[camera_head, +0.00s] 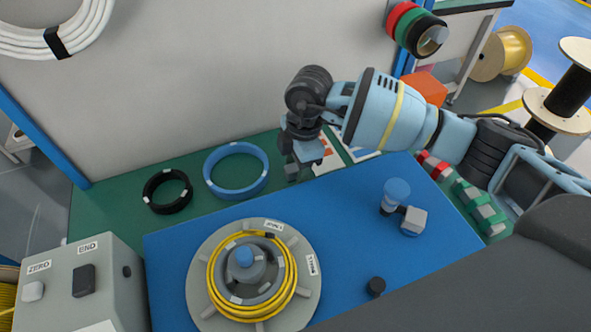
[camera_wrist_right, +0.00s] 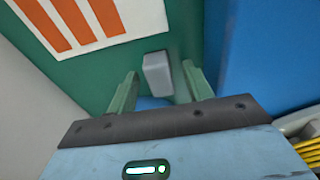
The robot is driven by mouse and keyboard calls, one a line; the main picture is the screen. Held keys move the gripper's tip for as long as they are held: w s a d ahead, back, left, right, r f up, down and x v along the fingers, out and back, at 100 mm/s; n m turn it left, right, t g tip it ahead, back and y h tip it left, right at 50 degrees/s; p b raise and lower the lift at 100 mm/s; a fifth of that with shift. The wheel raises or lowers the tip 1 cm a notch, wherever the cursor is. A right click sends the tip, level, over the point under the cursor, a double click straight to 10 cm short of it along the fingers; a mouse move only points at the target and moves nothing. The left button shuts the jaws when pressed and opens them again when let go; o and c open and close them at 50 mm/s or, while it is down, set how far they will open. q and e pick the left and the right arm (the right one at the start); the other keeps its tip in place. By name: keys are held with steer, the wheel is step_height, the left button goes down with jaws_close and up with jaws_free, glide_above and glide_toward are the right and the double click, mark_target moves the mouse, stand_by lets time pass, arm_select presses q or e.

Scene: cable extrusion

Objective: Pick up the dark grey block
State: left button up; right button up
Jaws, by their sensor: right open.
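A grey block (camera_wrist_right: 157,76) stands on the green surface (camera_wrist_right: 170,44) in the right wrist view. It lies between the two fingertips of my right gripper (camera_wrist_right: 160,70), with a gap on each side. In the head view my right gripper (camera_head: 306,164) points down at the back edge of the table, beside the blue mat (camera_head: 350,200). The jaws are open and hold nothing. In the head view I cannot clearly tell the block from the fingers. My left gripper is not in view.
A blue ring (camera_head: 207,180) and a black ring (camera_head: 148,186) lie left of the gripper. A reel with yellow cable (camera_head: 210,271) stands on the blue mat. A blue-capped part (camera_head: 397,190) stands to the right. A pale wall (camera_head: 200,80) rises behind.

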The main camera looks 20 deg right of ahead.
steer(key=c, duration=1.1)
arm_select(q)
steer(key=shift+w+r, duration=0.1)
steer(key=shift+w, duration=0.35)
arm_select(e)
steer(key=shift+o, duration=0.2)
steer(key=shift+r, duration=0.1)
step_height(320, 180, up, 9)
steer(key=shift+f+p, duration=0.1)
steer(key=shift+p, duration=0.2)
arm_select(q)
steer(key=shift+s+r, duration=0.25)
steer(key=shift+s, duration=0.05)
arm_select(e)
steer(key=shift+r, duration=0.5)
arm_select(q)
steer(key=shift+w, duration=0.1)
